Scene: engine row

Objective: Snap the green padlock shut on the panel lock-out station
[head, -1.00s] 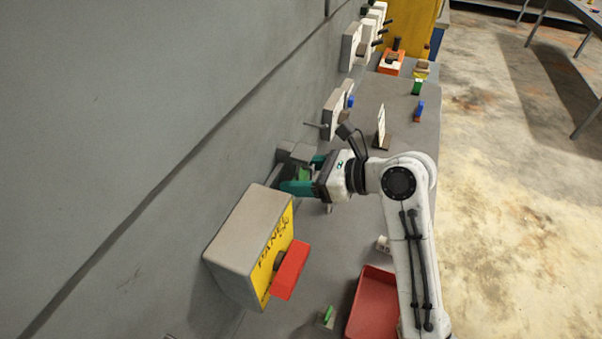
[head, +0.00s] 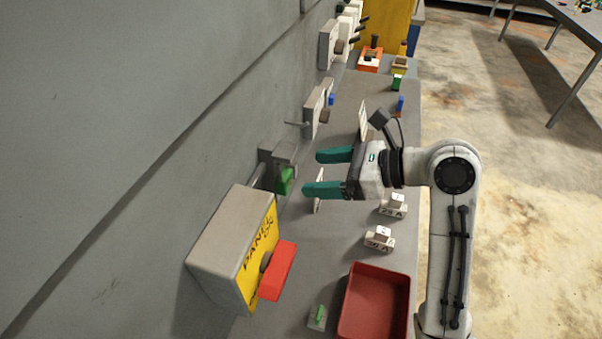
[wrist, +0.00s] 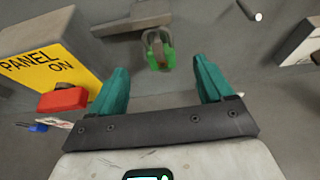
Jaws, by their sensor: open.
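The green padlock (head: 285,181) hangs at the grey lock-out station (head: 284,152) on the wall, just behind the yellow-fronted panel box (head: 262,246). In the wrist view the padlock (wrist: 160,53) sits under the grey station bar (wrist: 135,20), with its grey shackle above the green body. Whether the shackle is closed cannot be told. My gripper (head: 318,173) is open and empty, to the right of the padlock and apart from it. In the wrist view my teal fingers (wrist: 161,82) stand wide on either side, with the padlock beyond the gap between them.
The red handle (head: 277,271) sticks out from the panel box. A red tray (head: 374,306) and a small green item on a plate (head: 318,315) lie on the bench near me. Another grey box (head: 317,108) is further along the wall.

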